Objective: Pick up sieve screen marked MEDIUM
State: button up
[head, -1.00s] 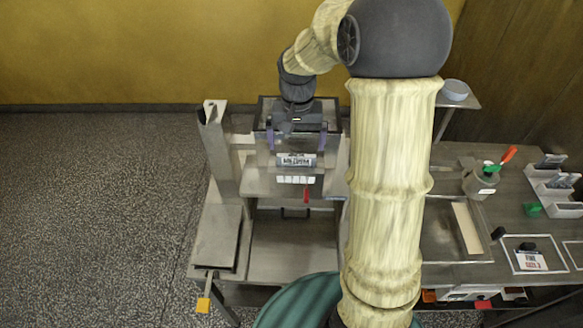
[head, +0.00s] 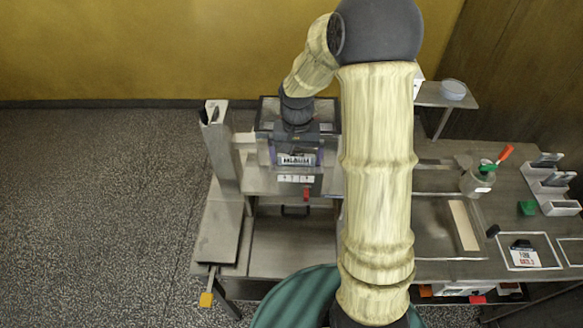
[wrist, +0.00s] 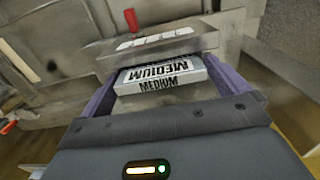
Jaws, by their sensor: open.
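The sieve screen marked MEDIUM (wrist: 165,72) shows in the wrist view as a pale block-like end with black lettering on its top and front faces. In the head view its label (head: 296,160) shows at the front of the machine's box. My gripper (wrist: 166,88) is open, with one purple finger on each side of the label end. In the head view my gripper (head: 296,153) is at the box, just behind the label. I cannot tell whether either finger touches the screen. The rest of the screen is hidden beneath my gripper.
A row of white tabs (head: 296,179) and a red handle (head: 306,194) are just in front of the label. A metal post (head: 222,150) stands to the left. A bench (head: 440,240) with tools, a pot and small trays lies to the right.

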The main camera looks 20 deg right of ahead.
jog(key=c, duration=1)
notch_tip(320, 180, up, 10)
jog(key=b, duration=0.3)
